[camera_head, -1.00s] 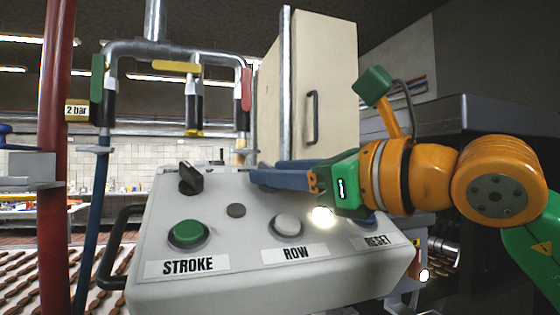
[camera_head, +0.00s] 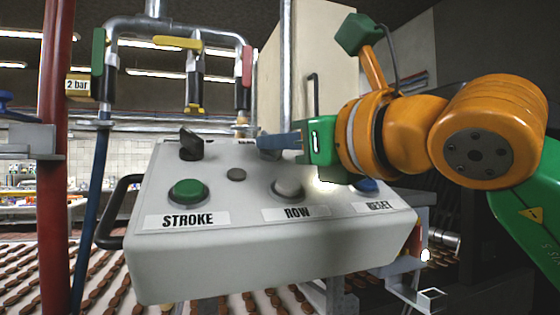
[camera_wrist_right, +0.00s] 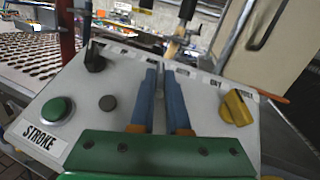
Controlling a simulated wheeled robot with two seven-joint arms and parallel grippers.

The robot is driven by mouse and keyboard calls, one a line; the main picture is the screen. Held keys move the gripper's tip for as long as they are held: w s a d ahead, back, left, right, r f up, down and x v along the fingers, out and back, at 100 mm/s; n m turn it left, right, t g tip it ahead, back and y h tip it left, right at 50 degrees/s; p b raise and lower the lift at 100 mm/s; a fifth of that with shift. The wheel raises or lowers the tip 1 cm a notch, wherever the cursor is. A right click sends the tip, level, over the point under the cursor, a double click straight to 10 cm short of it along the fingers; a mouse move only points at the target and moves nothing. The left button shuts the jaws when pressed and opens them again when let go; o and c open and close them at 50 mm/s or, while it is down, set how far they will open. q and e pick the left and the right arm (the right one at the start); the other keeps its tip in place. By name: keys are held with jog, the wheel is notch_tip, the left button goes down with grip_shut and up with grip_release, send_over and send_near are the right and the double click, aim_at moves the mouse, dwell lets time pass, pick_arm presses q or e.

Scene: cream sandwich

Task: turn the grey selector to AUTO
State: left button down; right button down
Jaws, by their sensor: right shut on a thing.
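The control box (camera_head: 270,245) has a sloping pale top with knobs and buttons. My right gripper (camera_head: 262,142) reaches in from the right over its back part. Its blue fingers are nearly together on the grey selector (camera_head: 268,154), which mostly hides behind and under them. In the right wrist view, the fingers (camera_wrist_right: 162,75) reach down to the panel with a narrow gap, between a black selector (camera_wrist_right: 95,57) and a yellow selector (camera_wrist_right: 237,107). The grey selector's pointing direction and the AUTO mark cannot be read. My left gripper is not in view.
A green STROKE button (camera_head: 188,191), a pale ROW button (camera_head: 288,189) and a blue RESET button (camera_head: 368,186) line the front. The black selector (camera_head: 191,146) stands at the back left. A red pipe (camera_head: 56,120) rises left; a beige cabinet (camera_head: 330,60) stands behind.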

jog(key=m+h, duration=0.1)
jog(key=m+t+h+b, duration=0.1)
jog(key=shift+s+a+f+m+t+b, duration=0.15)
jog(key=shift+a+f+m+t+b, duration=0.05)
jog(key=shift+m+t+b, duration=0.1)
jog(key=shift+r+m+t+h, duration=0.1)
jog(key=shift+m+t+h, duration=0.3)
jog(key=shift+m+h, duration=0.3)
jog(key=shift+a+r+m+t+h, duration=0.15)
jog(key=shift+m+t+h, duration=0.15)
jog(key=shift+m+h, duration=0.85)
jog(key=shift+a+r+m+h, duration=0.1)
jog(key=shift+r+m+h, duration=0.05)
jog(key=shift+m+h, duration=1.05)
jog(key=shift+r+m+h+p, duration=0.1)
jog(key=shift+m+h+p, duration=0.7)
jog(key=shift+m+h, duration=0.2)
pick_arm(q)
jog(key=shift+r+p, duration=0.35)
jog(key=shift+p, duration=0.5)
pick_arm(e)
jog(key=shift+a+m+h, duration=0.15)
jog(key=shift+m+h, duration=1.1)
jog(key=shift+h, duration=0.1)
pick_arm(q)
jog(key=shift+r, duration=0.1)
pick_arm(e)
jog(key=shift+f, duration=0.2)
